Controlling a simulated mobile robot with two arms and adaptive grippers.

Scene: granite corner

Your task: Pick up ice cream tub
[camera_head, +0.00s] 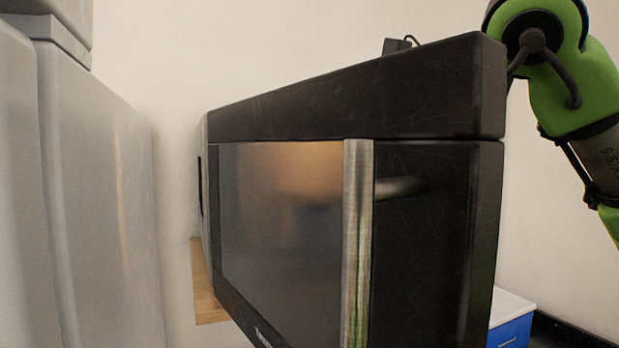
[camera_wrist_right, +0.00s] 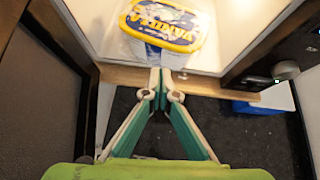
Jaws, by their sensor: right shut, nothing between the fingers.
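The ice cream tub (camera_wrist_right: 165,24) shows at the top of the right wrist view. It has a yellow and blue lid with "VANILLA" lettering and sits on a white surface (camera_wrist_right: 232,32) with a wooden front edge. My right gripper (camera_wrist_right: 161,82) has its green fingers closed together at the tips, with nothing between them. The tips are just below the tub's near side in the picture; I cannot tell whether they touch it. In the head view, a black microwave fills the middle and the tub is not seen. My left gripper is not in view.
The black microwave (camera_head: 430,90) has a vertical silver handle (camera_head: 357,240) and rests on a wooden shelf (camera_head: 205,290). A grey appliance (camera_head: 95,200) stands at the left. A blue cabinet with a white top (camera_head: 510,325) is at lower right. Dark floor (camera_wrist_right: 245,140) lies below the gripper.

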